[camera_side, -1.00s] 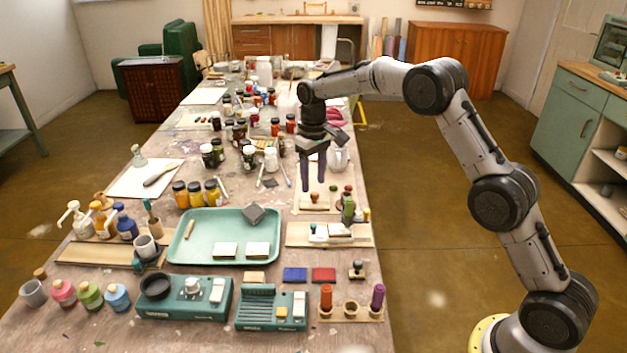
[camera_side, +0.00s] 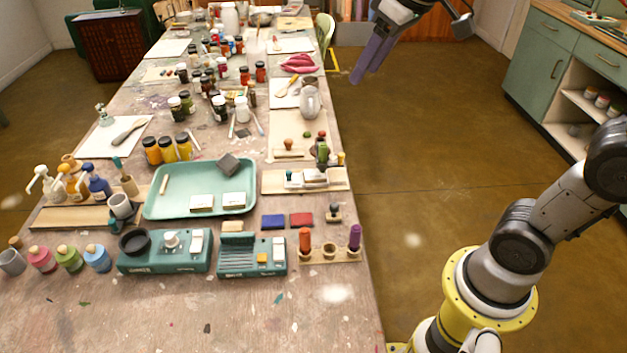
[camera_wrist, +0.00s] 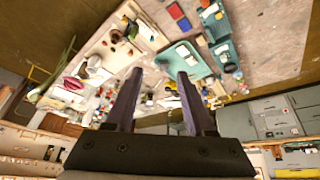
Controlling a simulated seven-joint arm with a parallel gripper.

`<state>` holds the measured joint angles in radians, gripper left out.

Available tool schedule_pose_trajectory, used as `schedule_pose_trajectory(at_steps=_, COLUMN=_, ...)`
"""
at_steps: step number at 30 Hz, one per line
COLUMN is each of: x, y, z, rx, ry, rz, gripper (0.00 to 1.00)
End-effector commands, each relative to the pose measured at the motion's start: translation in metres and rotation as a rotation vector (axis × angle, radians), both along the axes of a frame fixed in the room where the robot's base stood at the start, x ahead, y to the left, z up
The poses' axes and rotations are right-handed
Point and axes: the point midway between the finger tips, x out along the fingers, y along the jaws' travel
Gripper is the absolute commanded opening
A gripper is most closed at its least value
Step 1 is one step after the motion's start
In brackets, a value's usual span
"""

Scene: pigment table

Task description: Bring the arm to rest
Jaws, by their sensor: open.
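My gripper (camera_side: 371,62) is high at the top of the side view, right of the table and over the open floor. Its two dark purple fingers point down and to the left, apart from each other, with nothing between them. The wrist view also shows the open gripper (camera_wrist: 160,95), with the table beyond it. Most of my upper arm is outside the side view. The long work table (camera_side: 230,310) is crowded with pigment goods, and my gripper touches none of them.
On the table stand a green tray (camera_side: 155,211), several dark jars, a metal jug (camera_side: 310,103), stamp racks and two teal devices (camera_side: 165,262). A green cabinet (camera_side: 545,62) stands at the right. The floor (camera_side: 420,150) between table and cabinet is clear.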

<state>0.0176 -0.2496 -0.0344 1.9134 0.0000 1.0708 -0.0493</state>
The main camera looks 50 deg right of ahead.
Motion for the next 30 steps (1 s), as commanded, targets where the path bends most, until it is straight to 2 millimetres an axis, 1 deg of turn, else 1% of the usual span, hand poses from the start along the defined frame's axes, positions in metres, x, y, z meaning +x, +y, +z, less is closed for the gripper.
schedule_pose_trajectory(at_steps=1, x=-0.022, y=0.001, z=-0.001, rx=0.001, ry=-0.022, rz=0.000, gripper=0.54)
schedule_pose_trajectory(at_steps=4, x=-0.060, y=0.003, z=-0.012, rx=0.003, ry=-0.053, rz=0.000, gripper=0.54)
schedule_pose_trajectory(at_steps=6, x=-0.086, y=0.004, z=-0.024, rx=0.005, ry=-0.071, rz=-0.001, gripper=0.54)
schedule_pose_trajectory(at_steps=8, x=-0.105, y=0.005, z=-0.037, rx=0.008, ry=-0.082, rz=-0.003, gripper=0.54)
schedule_pose_trajectory(at_steps=9, x=-0.117, y=0.005, z=-0.047, rx=0.010, ry=-0.086, rz=-0.005, gripper=0.54)
schedule_pose_trajectory(at_steps=12, x=-0.141, y=0.006, z=-0.074, rx=0.014, ry=-0.082, rz=-0.009, gripper=0.54)
schedule_pose_trajectory(at_steps=15, x=-0.152, y=0.006, z=-0.096, rx=0.016, ry=-0.057, rz=-0.016, gripper=0.54)
schedule_pose_trajectory(at_steps=18, x=-0.155, y=0.006, z=-0.107, rx=0.019, ry=-0.037, rz=-0.022, gripper=0.54)
schedule_pose_trajectory(at_steps=21, x=-0.152, y=0.006, z=-0.106, rx=0.022, ry=-0.051, rz=-0.027, gripper=0.54)
schedule_pose_trajectory(at_steps=30, x=-0.152, y=0.006, z=-0.105, rx=0.022, ry=-0.050, rz=-0.027, gripper=0.54)
